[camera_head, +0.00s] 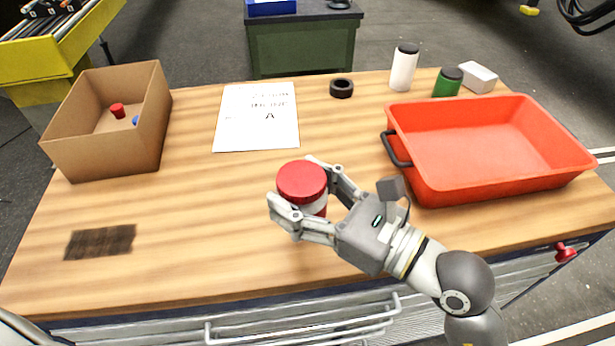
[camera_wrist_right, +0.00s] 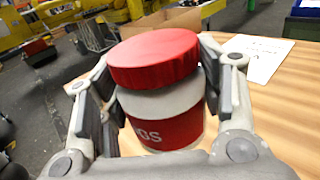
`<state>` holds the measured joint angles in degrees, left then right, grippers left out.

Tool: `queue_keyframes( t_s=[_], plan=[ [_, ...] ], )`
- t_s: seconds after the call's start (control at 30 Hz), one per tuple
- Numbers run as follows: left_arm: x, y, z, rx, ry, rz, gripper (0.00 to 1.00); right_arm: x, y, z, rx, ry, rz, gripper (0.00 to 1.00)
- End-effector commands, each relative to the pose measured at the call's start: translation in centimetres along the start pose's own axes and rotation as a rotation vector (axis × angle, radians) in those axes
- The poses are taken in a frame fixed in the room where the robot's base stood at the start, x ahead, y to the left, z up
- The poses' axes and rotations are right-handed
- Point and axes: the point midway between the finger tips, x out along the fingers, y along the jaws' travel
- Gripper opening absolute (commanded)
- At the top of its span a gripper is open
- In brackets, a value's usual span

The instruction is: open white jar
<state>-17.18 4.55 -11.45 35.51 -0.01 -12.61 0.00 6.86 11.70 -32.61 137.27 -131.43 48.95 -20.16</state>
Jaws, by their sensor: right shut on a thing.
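A white jar (camera_wrist_right: 160,103) with a red label and a ribbed red lid (camera_wrist_right: 155,57) is in the right wrist view, the lid seated on top. In the head view its red lid (camera_head: 302,180) shows near the middle of the table. My right gripper (camera_head: 296,187) is shut on this jar, one finger on each side. I cannot tell whether the jar touches the table. A white bottle (camera_head: 403,68) with a black lid stands upright at the back right. My left gripper is not in view.
An orange tray (camera_head: 412,180) stands right of my gripper. A cardboard box (camera_head: 105,150) with a red item (camera_head: 117,110) is at left. A paper sheet (camera_head: 240,130), black ring (camera_head: 341,88), green jar (camera_head: 447,83) and white block (camera_head: 478,77) lie behind. Front-left tabletop is mostly clear.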

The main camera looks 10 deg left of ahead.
Motion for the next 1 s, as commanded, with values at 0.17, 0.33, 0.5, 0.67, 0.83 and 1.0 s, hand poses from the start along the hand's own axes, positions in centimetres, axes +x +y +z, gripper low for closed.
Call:
queue_keyframes(
  t_s=[0.17, 0.33, 0.5, 0.67, 0.83, 1.0],
  plan=[
    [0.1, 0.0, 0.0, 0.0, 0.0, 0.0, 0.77, -0.7, 1.4, 0.7, 0.0, 0.0, 0.002, 0.36],
    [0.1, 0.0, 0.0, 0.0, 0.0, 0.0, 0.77, -0.9, 1.8, 0.8, 0.001, 0.0, 0.001, 0.36],
    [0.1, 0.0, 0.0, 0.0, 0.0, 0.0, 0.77, -0.8, 1.8, 0.8, 0.001, 0.001, 0.001, 0.36],
    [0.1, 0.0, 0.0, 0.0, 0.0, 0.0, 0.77, -0.8, 1.7, 0.8, 0.001, 0.0, 0.001, 0.44],
    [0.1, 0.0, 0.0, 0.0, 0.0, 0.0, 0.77, -0.8, 1.7, 0.8, 0.0, 0.0, 0.001, 0.22],
    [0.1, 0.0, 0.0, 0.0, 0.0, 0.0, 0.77, -0.8, 1.7, 0.8, 0.0, 0.0, 0.001, 0.18]
  ],
)
